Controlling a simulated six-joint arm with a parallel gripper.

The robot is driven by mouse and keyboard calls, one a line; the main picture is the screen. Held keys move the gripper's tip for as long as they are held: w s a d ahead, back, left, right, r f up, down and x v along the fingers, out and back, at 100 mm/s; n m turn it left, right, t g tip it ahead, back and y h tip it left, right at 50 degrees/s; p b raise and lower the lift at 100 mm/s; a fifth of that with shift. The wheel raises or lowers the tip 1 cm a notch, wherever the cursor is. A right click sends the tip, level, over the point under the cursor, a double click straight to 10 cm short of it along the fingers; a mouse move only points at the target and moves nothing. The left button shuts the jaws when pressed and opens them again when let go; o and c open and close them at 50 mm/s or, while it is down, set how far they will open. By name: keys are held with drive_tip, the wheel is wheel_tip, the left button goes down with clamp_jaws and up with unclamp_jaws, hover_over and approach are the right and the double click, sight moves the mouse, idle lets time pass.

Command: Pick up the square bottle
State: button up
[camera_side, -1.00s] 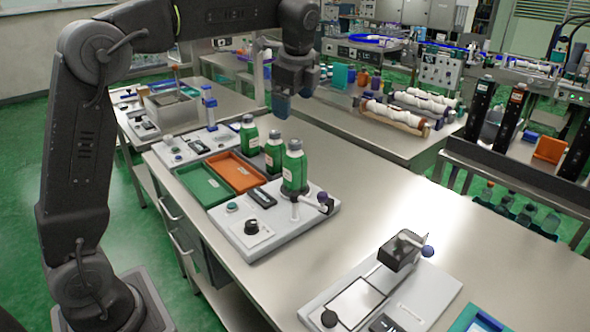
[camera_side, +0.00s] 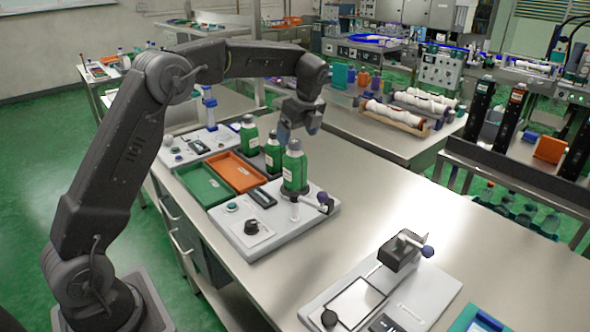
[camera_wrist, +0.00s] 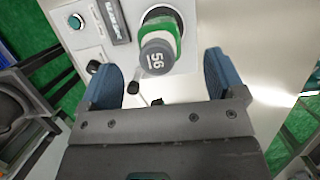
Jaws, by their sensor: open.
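A green bottle (camera_side: 294,172) with a grey cap and pale label stands upright on the white applicator plate. Two similar green bottles, one in the middle (camera_side: 273,155) and one at the back (camera_side: 249,136), stand behind it. I cannot tell for sure which one is square. My gripper (camera_side: 291,130) is open and empty, with blue fingers, just behind and above the front bottle in the side view.
A green tray (camera_side: 205,186) and an orange tray (camera_side: 237,171) lie left of the bottles. The applicator plate (camera_side: 262,240) carries a knob, a display and a purple-tipped arm. A second white device (camera_side: 420,295) stands at front right. The table between them is clear.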

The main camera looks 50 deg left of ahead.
sight(295, 141)
drive_tip(key=shift+s+x, duration=0.2)
drive_tip(key=shift+x, duration=2.5)
drive_tip(key=shift+d, duration=0.15)
drive_tip(key=c, duration=1.5)
drive_tip(key=shift+r, duration=0.1)
clamp_jaws()
drive_tip(key=shift+r, duration=0.1)
